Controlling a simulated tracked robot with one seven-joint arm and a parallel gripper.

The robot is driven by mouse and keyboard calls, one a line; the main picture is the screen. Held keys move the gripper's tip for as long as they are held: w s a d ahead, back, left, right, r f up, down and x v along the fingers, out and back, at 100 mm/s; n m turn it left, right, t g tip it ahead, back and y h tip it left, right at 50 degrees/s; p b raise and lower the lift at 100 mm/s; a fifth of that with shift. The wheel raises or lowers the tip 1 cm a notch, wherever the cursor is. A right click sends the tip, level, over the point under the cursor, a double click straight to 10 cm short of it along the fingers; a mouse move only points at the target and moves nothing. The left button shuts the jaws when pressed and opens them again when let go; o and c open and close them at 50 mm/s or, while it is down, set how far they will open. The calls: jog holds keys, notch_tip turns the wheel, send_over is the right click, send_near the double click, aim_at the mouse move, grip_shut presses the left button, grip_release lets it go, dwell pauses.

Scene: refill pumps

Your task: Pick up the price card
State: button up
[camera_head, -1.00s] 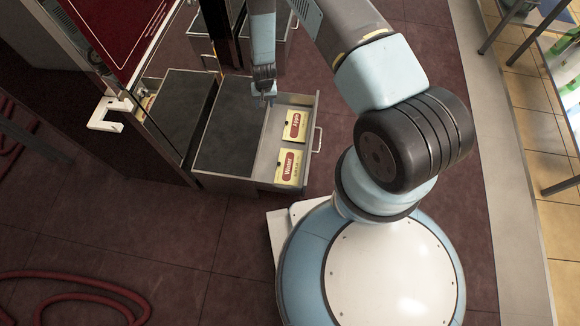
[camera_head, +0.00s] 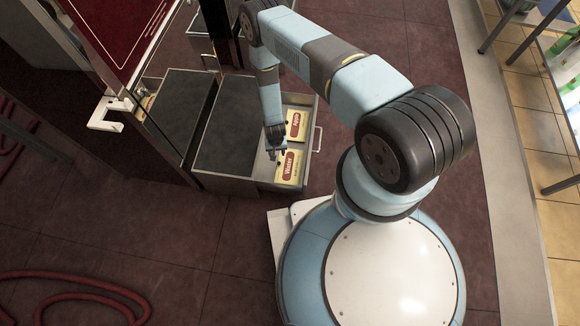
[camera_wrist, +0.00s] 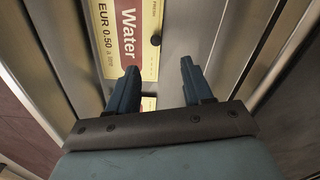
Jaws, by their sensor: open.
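A yellow price card with a red "Water" label (camera_head: 288,167) lies in the open drawer (camera_head: 262,186). It also shows in the wrist view (camera_wrist: 138,35), reading "EUR 0.50", with a dark round knob or hole at its edge. A second card, reading "Apple" (camera_head: 297,124), lies further back in the drawer. My gripper (camera_head: 276,154) is over the drawer, beside the Water card's left edge. In the wrist view my gripper (camera_wrist: 160,82) is open and empty, its left finger overlapping the Water card's near end. A small piece of yellow shows between the fingers.
A dark flat cover (camera_head: 232,125) spans the left part of the drawer unit. The drawer has metal walls and a front handle (camera_head: 317,138). A white handle (camera_head: 104,115) sticks out at the left. A red hose (camera_head: 75,297) lies on the floor.

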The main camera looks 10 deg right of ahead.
send_over(279, 164)
jog(key=w, duration=0.1)
jog(key=f, duration=0.5)
jog(key=shift+a+f, duration=0.2)
jog(key=shift+a, duration=0.05)
jog(key=shift+s+d+f, duration=0.15)
jog(key=shift+f, duration=0.4)
jog(key=shift+s+d+f, duration=0.1)
jog(key=shift+f, duration=0.95)
jog(key=shift+s+d+f, duration=0.1)
jog(key=shift+f, duration=0.9)
grip_shut()
jog(key=shift+r, duration=0.15)
notch_tip(279, 164, up, 23)
jog(key=shift+w, duration=0.1)
